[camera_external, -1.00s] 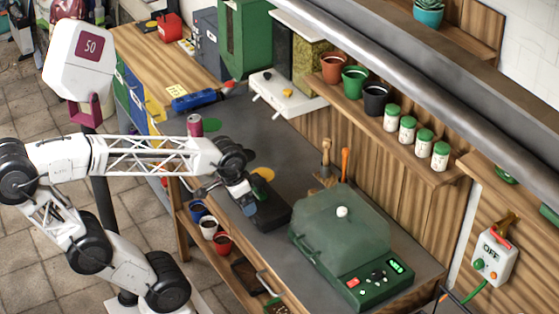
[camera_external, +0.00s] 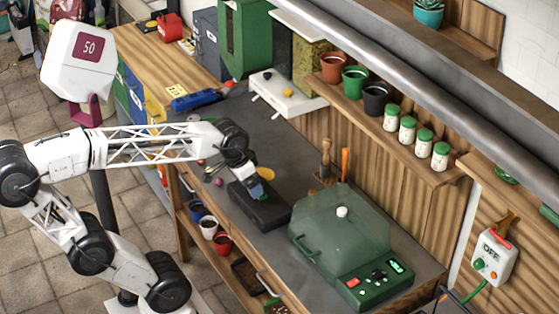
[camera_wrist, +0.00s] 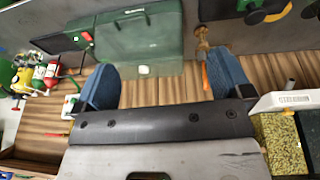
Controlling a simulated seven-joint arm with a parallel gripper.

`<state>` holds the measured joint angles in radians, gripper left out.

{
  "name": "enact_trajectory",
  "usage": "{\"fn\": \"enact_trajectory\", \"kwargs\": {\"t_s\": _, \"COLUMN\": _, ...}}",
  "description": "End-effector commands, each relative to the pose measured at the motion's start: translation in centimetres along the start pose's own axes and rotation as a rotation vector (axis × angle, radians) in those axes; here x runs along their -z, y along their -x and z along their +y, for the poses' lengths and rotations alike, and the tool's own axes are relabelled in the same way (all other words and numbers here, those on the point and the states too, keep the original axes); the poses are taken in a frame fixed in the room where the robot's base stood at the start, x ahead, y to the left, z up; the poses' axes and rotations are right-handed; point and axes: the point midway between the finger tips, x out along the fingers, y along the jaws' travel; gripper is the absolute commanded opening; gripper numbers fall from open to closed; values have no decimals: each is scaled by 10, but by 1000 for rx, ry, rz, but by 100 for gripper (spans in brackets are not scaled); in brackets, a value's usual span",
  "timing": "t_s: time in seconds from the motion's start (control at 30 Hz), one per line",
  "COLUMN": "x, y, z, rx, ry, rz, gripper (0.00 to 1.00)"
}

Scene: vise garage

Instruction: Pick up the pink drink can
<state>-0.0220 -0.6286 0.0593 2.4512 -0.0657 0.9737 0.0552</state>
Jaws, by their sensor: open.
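The pink drink can is not visible now; my forearm covers the spot on the bench where it stood in the earlier external view. It does not show in the wrist view either. My gripper (camera_external: 262,176) is in the air above a black box on the bench, to the right of that spot. In the wrist view my gripper (camera_wrist: 162,62) has its two blue fingers spread wide apart, with nothing between them.
The black box (camera_external: 255,210) lies below my gripper. A green lidded machine (camera_external: 340,235) stands to its right, with wooden-handled tools (camera_external: 326,158) behind. A blue tool (camera_external: 195,101) lies on the bench farther back. Pots and jars line the wall shelf (camera_external: 400,140).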

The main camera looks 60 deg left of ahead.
Motion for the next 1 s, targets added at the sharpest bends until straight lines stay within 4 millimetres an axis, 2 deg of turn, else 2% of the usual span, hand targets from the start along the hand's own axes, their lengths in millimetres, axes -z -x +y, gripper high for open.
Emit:
{"fn": "enact_trajectory", "kwargs": {"t_s": 0.17, "x": 25, "y": -2, "z": -5, "rx": -29, "ry": 25, "rz": 59, "gripper": 97}}
{"fn": "enact_trajectory", "kwargs": {"t_s": 0.27, "x": 47, "y": -4, "z": -10, "rx": -50, "ry": 48, "rz": 113, "gripper": 97}}
{"fn": "enact_trajectory", "kwargs": {"t_s": 0.47, "x": 111, "y": -7, "z": -38, "rx": -80, "ry": 128, "rz": 279, "gripper": 97}}
{"fn": "enact_trajectory", "kwargs": {"t_s": 0.6, "x": 158, "y": -7, "z": -72, "rx": -70, "ry": 205, "rz": 415, "gripper": 97}}
{"fn": "enact_trajectory", "kwargs": {"t_s": 0.77, "x": 205, "y": -6, "z": -125, "rx": -18, "ry": 302, "rz": 563, "gripper": 97}}
{"fn": "enact_trajectory", "kwargs": {"t_s": 0.9, "x": 236, "y": -4, "z": -181, "rx": 60, "ry": 398, "rz": 679, "gripper": 97}}
{"fn": "enact_trajectory", "kwargs": {"t_s": 1.0, "x": 252, "y": -3, "z": -226, "rx": 134, "ry": 470, "rz": 751, "gripper": 97}}
